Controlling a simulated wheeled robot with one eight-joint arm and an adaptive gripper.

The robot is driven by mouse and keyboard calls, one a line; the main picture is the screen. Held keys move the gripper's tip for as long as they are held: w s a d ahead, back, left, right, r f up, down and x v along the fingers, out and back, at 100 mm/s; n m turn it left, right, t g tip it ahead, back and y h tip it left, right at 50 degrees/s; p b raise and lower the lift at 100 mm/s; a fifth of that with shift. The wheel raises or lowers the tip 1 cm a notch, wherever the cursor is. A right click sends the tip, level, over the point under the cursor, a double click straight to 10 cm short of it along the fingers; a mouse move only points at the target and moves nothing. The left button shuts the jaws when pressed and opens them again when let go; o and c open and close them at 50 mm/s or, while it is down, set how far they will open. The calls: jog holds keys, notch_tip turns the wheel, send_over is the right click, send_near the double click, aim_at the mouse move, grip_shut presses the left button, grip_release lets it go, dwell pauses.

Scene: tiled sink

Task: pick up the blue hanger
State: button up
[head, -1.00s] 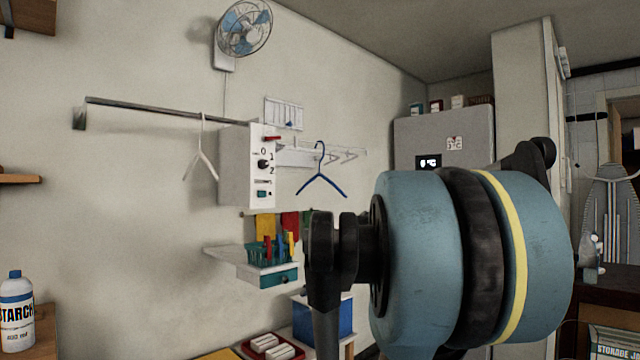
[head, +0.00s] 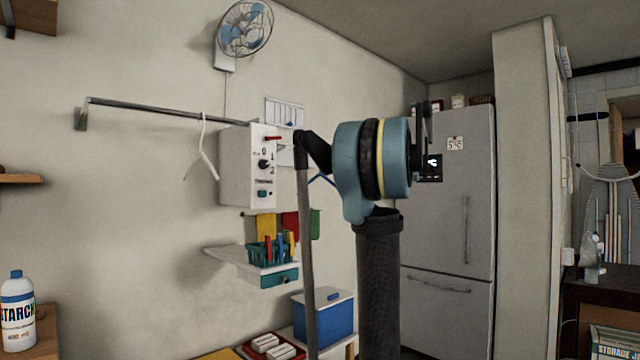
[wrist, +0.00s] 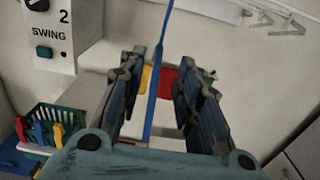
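The blue hanger (wrist: 159,70) shows in the wrist view as a thin, nearly edge-on bar running from the top edge down between the two fingers. My gripper (wrist: 161,72) is open, with a dark finger on each side of the hanger and visible gaps to both. How deep the hanger lies between the fingers is hard to tell. In the head view, only a small piece of the blue hanger (head: 320,179) shows beside my arm.
A white control box (head: 248,170) is on the wall just left of my arm. A white hanger (head: 204,145) hangs from the metal rail (head: 150,107). Below are a small shelf (head: 232,255) with a teal basket (head: 262,253) and a blue box (head: 325,318). A fridge (head: 450,200) stands right.

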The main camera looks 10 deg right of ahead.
aim_at(321, 173)
jog(key=x, duration=1)
jog(key=shift+w+a, duration=0.2)
jog(key=shift+w, duration=0.05)
jog(key=shift+f+x, duration=0.1)
jog(key=shift+x, duration=1.2)
jog(key=shift+f+x, duration=0.15)
jog(key=shift+x, duration=1.15)
jog(key=shift+w+d, duration=0.1)
jog(key=shift+d, duration=0.1)
jog(key=shift+c, duration=0.3)
grip_shut()
